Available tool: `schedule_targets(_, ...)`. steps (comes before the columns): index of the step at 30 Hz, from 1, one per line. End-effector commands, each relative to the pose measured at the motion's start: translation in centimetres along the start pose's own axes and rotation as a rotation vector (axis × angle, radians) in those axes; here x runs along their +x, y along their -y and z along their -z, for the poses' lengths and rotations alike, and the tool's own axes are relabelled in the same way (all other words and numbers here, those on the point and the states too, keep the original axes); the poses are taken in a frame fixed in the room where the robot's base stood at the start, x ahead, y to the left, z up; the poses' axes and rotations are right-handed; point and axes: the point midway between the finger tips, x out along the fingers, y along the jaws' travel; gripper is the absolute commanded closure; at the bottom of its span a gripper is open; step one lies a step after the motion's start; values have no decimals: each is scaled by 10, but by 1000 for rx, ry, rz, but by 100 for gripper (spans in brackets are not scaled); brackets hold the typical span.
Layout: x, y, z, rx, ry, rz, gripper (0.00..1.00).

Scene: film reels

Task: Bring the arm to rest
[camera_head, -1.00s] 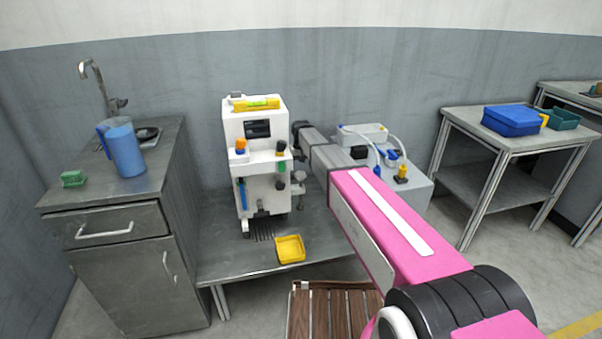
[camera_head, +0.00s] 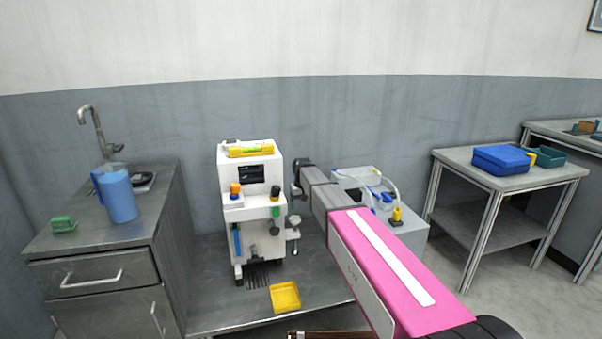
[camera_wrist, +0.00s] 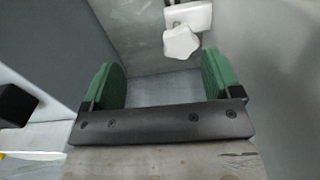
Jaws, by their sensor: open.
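My pink and grey arm reaches forward from the lower right in the head view, its dark end beside the right side of a white machine (camera_head: 257,172). My gripper (camera_wrist: 162,82) shows in the wrist view with two green pads set wide apart. It is open, with nothing between the pads. A white lobed knob (camera_wrist: 181,42) lies beyond the pads and appears apart from them. In the head view a white knob (camera_head: 293,222) sits at the machine's right side. The fingers are too small to make out clearly in the head view.
The machine stands on a low metal bench with a yellow tray (camera_head: 285,296). A grey unit with hoses (camera_head: 405,238) is close to the right of my arm. A cabinet with a blue jug (camera_head: 119,197) is at left; a table (camera_head: 545,173) with a blue box (camera_head: 501,160) is at right.

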Motion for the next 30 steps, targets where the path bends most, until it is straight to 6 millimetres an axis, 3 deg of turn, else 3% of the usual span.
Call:
schedule_targets(1, 9, -13, -34, 17, 3, 0, 16)
schedule_targets(9, 56, -81, -192, 130, -2, -1, 16)
schedule_targets(15, 74, -109, -298, 207, -6, -2, 16)
schedule_targets(18, 78, -116, -332, 233, -9, -3, 16)
schedule_targets(21, 80, -120, -350, 247, -10, -3, 16)
schedule_targets(30, 81, -122, -353, 253, -12, -4, 16)
